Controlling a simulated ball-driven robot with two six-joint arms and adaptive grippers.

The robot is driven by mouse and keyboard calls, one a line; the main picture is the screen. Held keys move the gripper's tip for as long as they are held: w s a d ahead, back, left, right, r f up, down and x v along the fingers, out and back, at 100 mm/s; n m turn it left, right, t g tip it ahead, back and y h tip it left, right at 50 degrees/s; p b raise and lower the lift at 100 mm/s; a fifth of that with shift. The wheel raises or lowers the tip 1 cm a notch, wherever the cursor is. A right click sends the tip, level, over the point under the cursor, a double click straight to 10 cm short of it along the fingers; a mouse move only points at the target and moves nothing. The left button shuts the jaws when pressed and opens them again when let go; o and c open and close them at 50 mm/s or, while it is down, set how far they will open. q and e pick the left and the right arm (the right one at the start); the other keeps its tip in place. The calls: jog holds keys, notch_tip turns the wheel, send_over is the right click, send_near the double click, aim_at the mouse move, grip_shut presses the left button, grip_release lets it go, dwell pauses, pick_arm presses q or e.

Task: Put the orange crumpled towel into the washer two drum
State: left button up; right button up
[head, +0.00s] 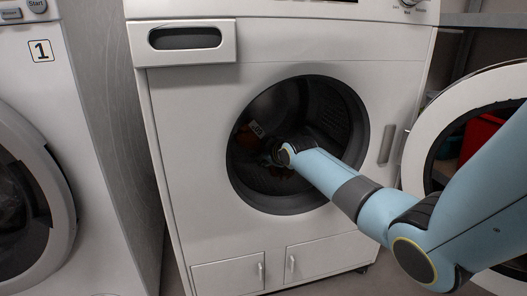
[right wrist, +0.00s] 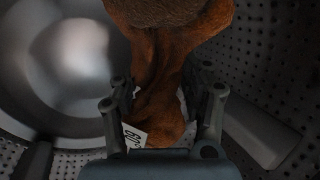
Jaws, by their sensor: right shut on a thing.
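The orange crumpled towel (right wrist: 165,75) is inside the dark drum, between the fingers of my right gripper (right wrist: 162,100), which is shut on it. A white tag (right wrist: 134,136) shows at its lower left in the right wrist view. In the head view, my right arm reaches through the open round door opening of the washer (head: 185,115). The gripper (head: 272,155) is inside the drum (head: 325,110); its fingers and most of the towel are dark or hidden there. My left gripper is not in view.
The washer's open round door (head: 415,150) hangs at the right, partly behind my arm. Another washer marked 1 (head: 85,180) stands at the left with its round door shut. Red and teal things show dimly on a shelf behind the open door.

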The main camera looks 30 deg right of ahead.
jog(key=shift+f+b, duration=0.55)
jog(key=shift+f, duration=0.9)
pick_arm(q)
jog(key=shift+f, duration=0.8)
pick_arm(e)
jog(key=o, duration=1.5)
jog(key=shift+c, duration=0.2)
jog(key=shift+f, duration=0.1)
jog(key=v, duration=1.2)
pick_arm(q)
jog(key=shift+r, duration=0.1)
